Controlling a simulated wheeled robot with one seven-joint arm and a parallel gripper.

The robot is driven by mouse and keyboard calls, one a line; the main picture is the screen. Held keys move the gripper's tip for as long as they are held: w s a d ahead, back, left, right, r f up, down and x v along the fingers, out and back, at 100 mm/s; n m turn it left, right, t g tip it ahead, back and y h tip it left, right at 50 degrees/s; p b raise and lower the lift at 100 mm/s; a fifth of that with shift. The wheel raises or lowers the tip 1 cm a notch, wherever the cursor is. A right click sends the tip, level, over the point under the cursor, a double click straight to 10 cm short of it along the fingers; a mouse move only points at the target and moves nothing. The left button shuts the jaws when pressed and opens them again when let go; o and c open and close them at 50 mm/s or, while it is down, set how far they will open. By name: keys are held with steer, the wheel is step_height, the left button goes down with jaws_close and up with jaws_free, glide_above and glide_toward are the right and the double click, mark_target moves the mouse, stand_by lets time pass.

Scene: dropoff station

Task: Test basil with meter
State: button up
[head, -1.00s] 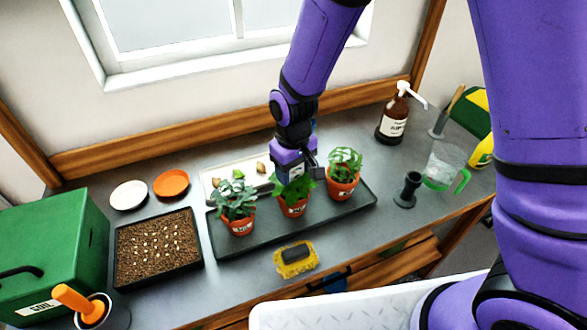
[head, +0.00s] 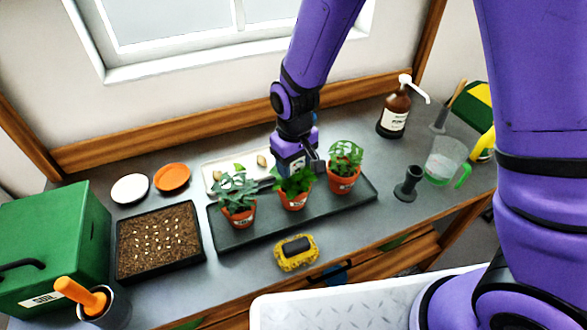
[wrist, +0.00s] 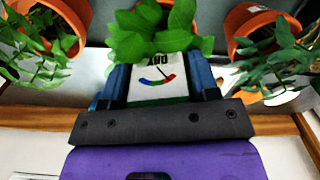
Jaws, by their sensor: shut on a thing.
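The broad-leaved plant, which looks like the basil (head: 293,182), stands in the middle terracotta pot (head: 295,201) on a dark tray (head: 240,239). Its leaves also show at the top of the wrist view (wrist: 150,38). My gripper (head: 302,162) is just behind and above this plant. In the wrist view my gripper (wrist: 157,83) is shut on the meter (wrist: 172,68), which has a pale face, a red-green-blue arc and a needle. The leaves cover the meter's upper part in that view, and its probe is hidden, so I cannot tell whether it touches soil.
Potted plants stand close on the left (head: 238,200) and right (head: 344,165) of the basil. A pale tray (head: 212,172) lies behind. A brown pump bottle (head: 394,112) and a clear jug (head: 444,160) stand to the right.

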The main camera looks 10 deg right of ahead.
stand_by(0.3)
steer(key=o, duration=1.1)
steer(key=shift+r, duration=0.15)
step_height(320, 180, up, 10)
steer(key=shift+f, duration=0.1)
steer(key=shift+d+r, duration=0.1)
steer(key=shift+r, duration=0.45)
steer(key=s+d+r+m+t, duration=0.2)
steer(key=s+d+r, duration=0.3)
steer(key=d+r, duration=0.45)
steer(key=s+d+r+m+t, duration=0.2)
steer(key=s+d+r, duration=0.4)
steer(key=d+r, duration=0.35)
steer(key=s+d, duration=0.1)
steer(key=s, duration=0.1)
steer(key=s+d+m, duration=0.1)
steer(key=s+d, duration=0.1)
steer(key=s, duration=0.1)
steer(key=s+d+m+t, duration=0.1)
steer(key=s+d, duration=0.1)
steer(key=shift+s+d+r, duration=0.15)
steer(key=shift+s+r, duration=0.1)
steer(key=shift+r, duration=0.15)
